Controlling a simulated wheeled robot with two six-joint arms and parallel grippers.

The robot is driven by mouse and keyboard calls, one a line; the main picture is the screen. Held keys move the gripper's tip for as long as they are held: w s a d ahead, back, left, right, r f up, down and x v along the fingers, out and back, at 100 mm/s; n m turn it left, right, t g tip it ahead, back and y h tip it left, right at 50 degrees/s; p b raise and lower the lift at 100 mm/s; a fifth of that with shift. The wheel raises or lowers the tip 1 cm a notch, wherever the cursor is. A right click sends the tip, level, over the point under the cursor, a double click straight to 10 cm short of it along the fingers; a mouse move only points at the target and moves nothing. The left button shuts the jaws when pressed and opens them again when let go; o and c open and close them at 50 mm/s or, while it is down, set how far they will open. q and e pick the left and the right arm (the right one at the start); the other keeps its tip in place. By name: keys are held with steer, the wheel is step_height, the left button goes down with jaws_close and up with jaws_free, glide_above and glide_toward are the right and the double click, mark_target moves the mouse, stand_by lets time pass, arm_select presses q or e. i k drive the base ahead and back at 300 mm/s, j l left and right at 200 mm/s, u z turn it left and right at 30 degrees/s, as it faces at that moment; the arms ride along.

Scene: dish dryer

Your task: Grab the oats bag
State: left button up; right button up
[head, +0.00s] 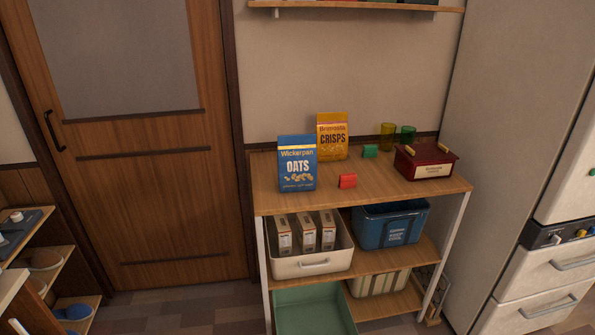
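The oats bag (297,164) is a blue upright bag with "OATS" in white letters and a yellow brand line. It stands at the left front of the wooden top of a shelf unit (384,196). Behind it and to its right stands a yellow-orange crisps bag (333,136), partly overlapped by it. Nothing touches the oats bag from the front. Neither of my grippers shows in the head view.
Lower shelves hold a white bin (312,267), blue bin (390,226) and green tray (314,312). A door stands left, a tall pale cabinet right.

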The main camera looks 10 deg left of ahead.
mark_target(296, 157)
steer(key=i+j+z, duration=0.1)
steer(key=z, duration=0.35)
steer(key=i+j+z, duration=0.1)
steer(key=j+z, duration=0.55)
steer(key=z, duration=0.2)
